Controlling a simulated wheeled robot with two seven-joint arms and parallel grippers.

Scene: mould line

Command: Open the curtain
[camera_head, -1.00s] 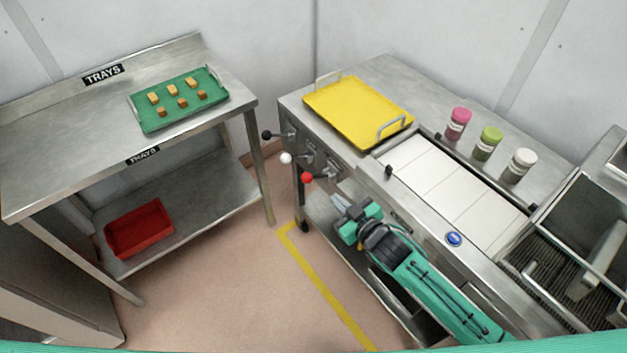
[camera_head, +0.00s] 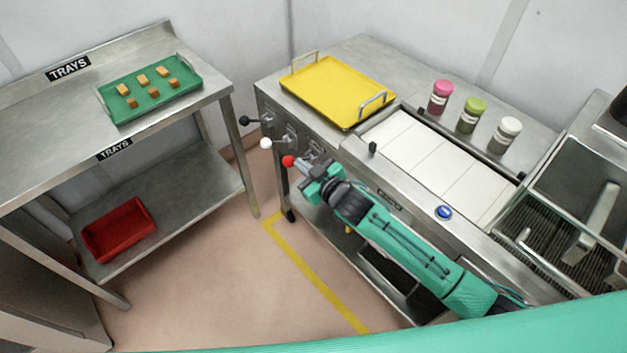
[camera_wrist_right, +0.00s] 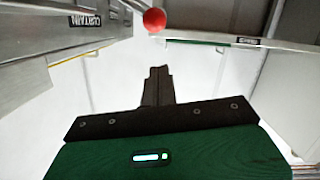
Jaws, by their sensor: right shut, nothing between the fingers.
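My right gripper (camera_head: 303,170) is shut and empty, with its fingertips close to the red ball knob (camera_head: 288,161) of a lever on the machine's left end. In the right wrist view, the shut fingers (camera_wrist_right: 157,72) point towards the red knob (camera_wrist_right: 154,20), with a visible gap between them. A label there (camera_wrist_right: 91,18) appears to read CURTAIN, on a metal face left of the knob. A white knob (camera_head: 265,143) and a black knob (camera_head: 244,120) are on neighbouring levers. I cannot make out the curtain itself. My left gripper is not in view.
The machine carries a yellow tray (camera_head: 345,90), white panels (camera_head: 440,160), a blue button (camera_head: 443,212) and pink, green and white-capped jars (camera_head: 470,116). A steel table at left holds a green tray (camera_head: 120,112) with several blocks; a red tray (camera_head: 120,230) lies below. Floor between is clear.

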